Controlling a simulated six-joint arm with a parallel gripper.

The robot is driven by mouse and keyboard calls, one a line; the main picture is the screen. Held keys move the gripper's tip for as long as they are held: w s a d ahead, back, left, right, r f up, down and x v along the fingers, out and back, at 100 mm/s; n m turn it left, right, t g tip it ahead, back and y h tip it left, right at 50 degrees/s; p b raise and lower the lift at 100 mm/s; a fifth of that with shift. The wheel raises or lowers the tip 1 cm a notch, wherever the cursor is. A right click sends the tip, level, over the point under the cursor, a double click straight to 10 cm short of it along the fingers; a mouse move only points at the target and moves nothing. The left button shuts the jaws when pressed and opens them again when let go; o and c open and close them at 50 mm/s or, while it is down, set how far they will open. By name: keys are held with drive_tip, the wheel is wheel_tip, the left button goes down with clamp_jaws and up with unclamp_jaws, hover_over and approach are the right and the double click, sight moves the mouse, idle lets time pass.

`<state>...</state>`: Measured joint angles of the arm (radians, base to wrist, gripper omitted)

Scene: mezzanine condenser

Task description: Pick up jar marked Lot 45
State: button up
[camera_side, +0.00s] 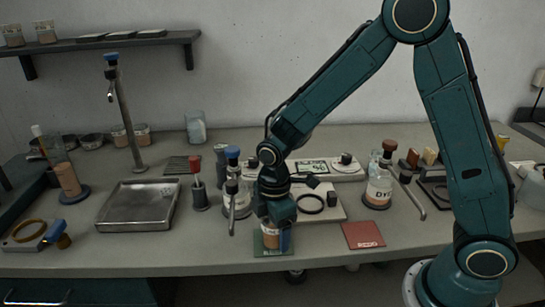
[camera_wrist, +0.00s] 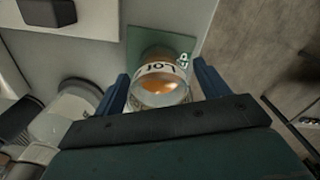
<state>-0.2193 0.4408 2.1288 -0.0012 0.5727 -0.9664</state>
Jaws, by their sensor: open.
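The jar marked Lot (camera_wrist: 160,80) is clear with orange contents and a white label; its number is only partly readable in the wrist view. It stands on a green mat (camera_wrist: 138,42). The jar (camera_side: 271,238) also shows in the side view, partly hidden by my gripper, on the green mat (camera_side: 264,252) near the bench's front edge. My gripper (camera_side: 275,228) points down over the jar. In the wrist view its two blue fingers stand open on either side of the jar, my gripper (camera_wrist: 160,88) apparently not clamped on it.
A red mat (camera_side: 362,235) lies to the right. A bottle with an orange band (camera_side: 378,190) stands behind it. A metal tray (camera_side: 138,206) and a red-topped holder (camera_side: 199,190) are to the left. A blue-topped bottle (camera_side: 235,190) stands close left of my gripper.

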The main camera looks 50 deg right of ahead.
drive_tip(key=shift+c, duration=0.4)
drive_tip(key=c, duration=1)
drive_tip(key=shift+r, duration=0.3)
drive_tip(key=shift+r, duration=9.6)
drive_tip(key=shift+r, duration=0.15)
